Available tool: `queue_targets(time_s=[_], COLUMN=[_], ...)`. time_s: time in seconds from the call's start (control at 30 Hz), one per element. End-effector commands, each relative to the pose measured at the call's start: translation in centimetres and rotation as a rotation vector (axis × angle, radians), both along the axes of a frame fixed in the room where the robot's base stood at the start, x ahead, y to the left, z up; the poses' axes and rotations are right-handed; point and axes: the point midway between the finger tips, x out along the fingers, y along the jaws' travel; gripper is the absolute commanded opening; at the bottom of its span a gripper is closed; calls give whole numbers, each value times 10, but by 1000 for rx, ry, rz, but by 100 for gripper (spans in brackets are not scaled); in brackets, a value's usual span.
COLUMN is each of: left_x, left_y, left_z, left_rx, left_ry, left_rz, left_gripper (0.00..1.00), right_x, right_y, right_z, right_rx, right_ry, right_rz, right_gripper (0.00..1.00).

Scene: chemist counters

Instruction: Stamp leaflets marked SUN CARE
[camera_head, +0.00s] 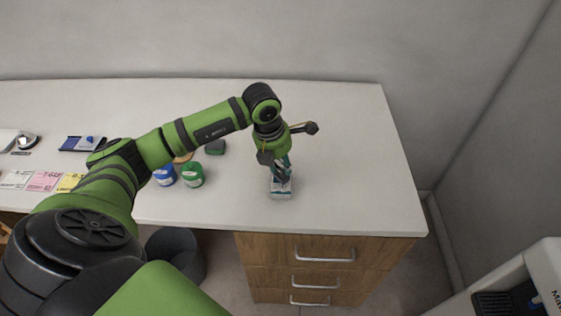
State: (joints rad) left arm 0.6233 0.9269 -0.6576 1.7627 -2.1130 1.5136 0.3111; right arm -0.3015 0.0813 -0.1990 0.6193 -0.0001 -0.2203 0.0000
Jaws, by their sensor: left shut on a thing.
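My left gripper (281,171) points down over the right part of the counter. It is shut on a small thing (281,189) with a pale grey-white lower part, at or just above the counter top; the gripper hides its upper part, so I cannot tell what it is. Printed cards or leaflets lie at the left: a whitish one (15,180), a pink one (43,181) and a yellow one (69,182) partly behind my arm. Their print is too small to read as SUN CARE. A dark green pad-like block (216,147) lies left of the gripper. My right gripper is out of view.
A blue pot (164,176) and a green pot (193,175) stand near the front edge. A blue tray-like item (82,143) and a silver object (27,141) lie at the left. The counter (355,165) is clear on the right. A dark bin (178,254) stands below, beside drawers (320,255).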

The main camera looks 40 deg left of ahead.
Motion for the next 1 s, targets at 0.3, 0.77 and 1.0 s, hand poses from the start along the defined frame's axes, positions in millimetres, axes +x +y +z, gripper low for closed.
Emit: queue_targets(time_s=[0.3,0.77,1.0], left_x=[0,0,0], left_y=[0,0,0], left_z=[1,-4,-7], left_rx=[0,1,1], left_ry=[-1,-1,-1], left_rz=[0,0,0], left_gripper=[12,12,12], right_x=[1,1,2], right_y=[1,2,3], right_z=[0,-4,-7], right_rx=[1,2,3], right_ry=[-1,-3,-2], right_rz=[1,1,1], right_gripper=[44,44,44])
